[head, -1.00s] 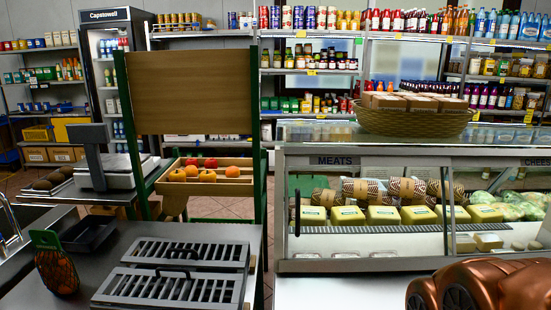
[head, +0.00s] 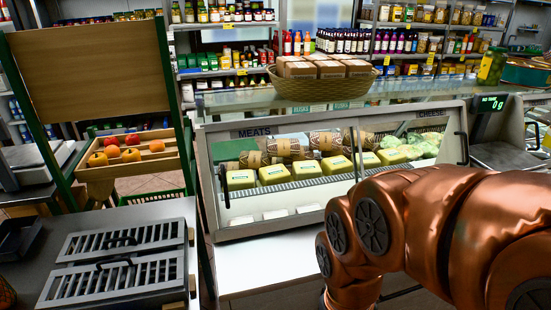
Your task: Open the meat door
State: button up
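The meat door is the clear glass front panel (head: 285,205) of the display case, below the label "MEATS" (head: 254,132). It looks shut. A dark vertical handle (head: 225,186) is at its left edge. Behind the glass are yellow packs (head: 274,174) in a row and patterned rolls of meat behind them. My copper-coloured arm fills the lower right and stands in front of the case's lower right part. My gripper is out of view.
The cheese door, under "CHEESE" (head: 430,114), is right of the meat door, with a dark handle (head: 462,148). A basket (head: 322,88) of boxes stands on the case. A counter with slatted grates (head: 115,280) is at left. A scale (head: 500,135) is at right.

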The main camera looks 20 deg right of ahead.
aim_at(304, 126)
jog(key=z, duration=0.55)
jog(key=k, duration=1.3)
jog(key=u, duration=0.1)
jog(key=i, duration=0.6)
jog(key=u, duration=1.3)
jog(key=i, duration=0.55)
jog(key=u, duration=0.35)
